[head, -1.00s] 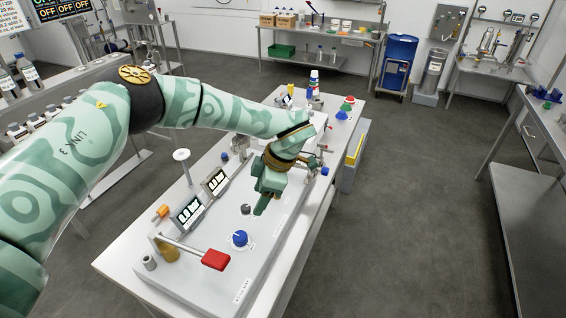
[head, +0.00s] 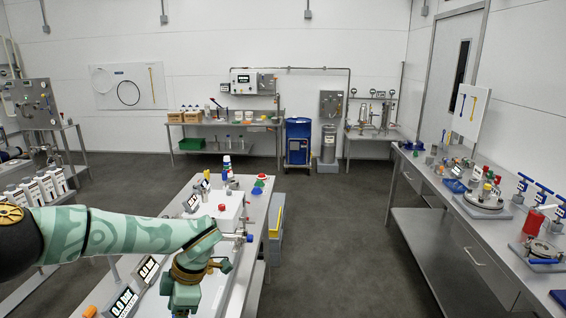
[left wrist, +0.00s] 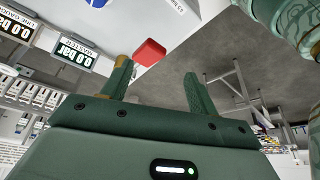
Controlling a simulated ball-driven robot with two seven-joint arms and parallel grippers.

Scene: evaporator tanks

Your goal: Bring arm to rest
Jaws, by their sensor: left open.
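My left arm (head: 130,235) reaches in from the left over the front of the white bench. My left gripper (head: 180,298) hangs downward at the bottom edge of the head view; its fingertips are not clear there. In the left wrist view the two green fingers of the gripper (left wrist: 158,75) stand wide apart with nothing between them. A red handle (left wrist: 150,52) shows beyond the finger on the left; I cannot tell how far off it is. My right gripper is not in view.
Digital readouts (head: 122,302) stand on the bench (head: 262,212) close to my left arm. Coloured knobs and bottles (head: 227,165) are at its far end. A long bench with valves (head: 470,200) runs along the right. The floor (head: 340,230) between is clear.

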